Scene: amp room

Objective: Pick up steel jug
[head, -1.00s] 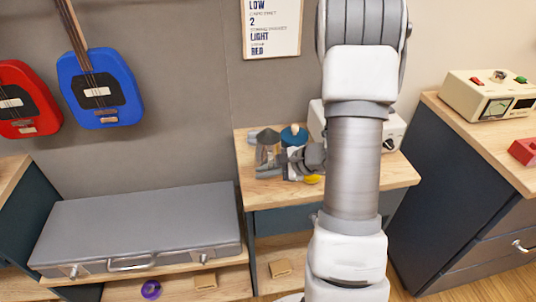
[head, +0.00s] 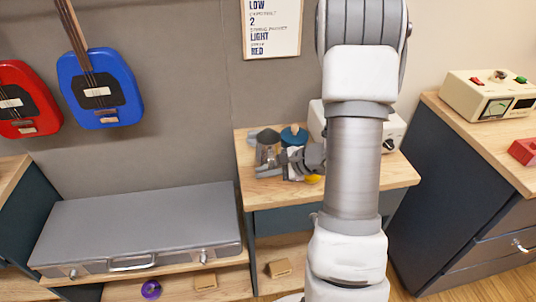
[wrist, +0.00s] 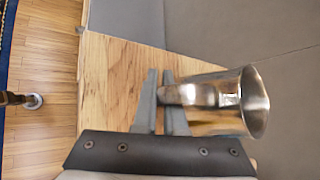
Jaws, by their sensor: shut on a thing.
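The steel jug (wrist: 228,103) is shiny metal, with its round mouth to the right in the wrist view. My gripper (wrist: 160,78) is at the handle side of the jug, its fingers shut on the handle. In the head view the jug (head: 268,150) is a small grey shape at the left of the wooden worktop (head: 385,175), with my gripper (head: 266,172) beside it. My arm and gripper partly hide that area. I cannot tell whether the jug's base touches the worktop.
A blue round thing (head: 294,135) stands right behind the jug, and a yellow thing (head: 313,179) lies near my gripper. A white device (head: 393,135) is to the right. A grey case (head: 140,225) lies on the lower shelf at left. The wall is close behind.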

